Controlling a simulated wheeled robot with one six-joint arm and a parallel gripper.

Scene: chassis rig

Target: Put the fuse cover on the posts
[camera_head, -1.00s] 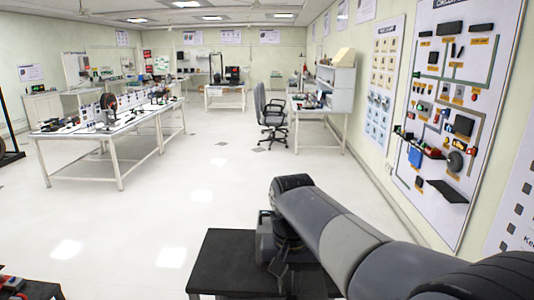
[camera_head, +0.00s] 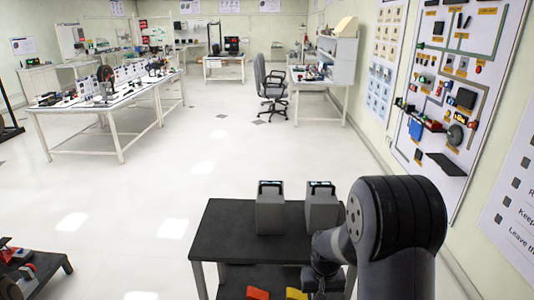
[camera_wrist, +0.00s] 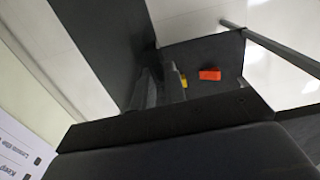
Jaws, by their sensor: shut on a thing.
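Two upright grey posts with dark tops, a left one (camera_head: 270,208) and a right one (camera_head: 320,206), stand side by side on the black table. My gripper (camera_head: 322,281) hangs low at the table's front right, below my bent wrist, which hides most of it. In the wrist view a wide dark slab (camera_wrist: 165,120) crosses the lower part, close to the camera; it looks like the fuse cover in my gripper, but its full outline is cut off. It is apart from the posts in the head view. The fingertips are not clear in the wrist view.
The black table (camera_head: 225,230) has bare top left of the posts. An orange piece (camera_head: 257,293) and a yellow piece (camera_head: 296,293) lie on its lower shelf. A wall board (camera_head: 455,110) is at the right. Open floor (camera_head: 130,200) lies left.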

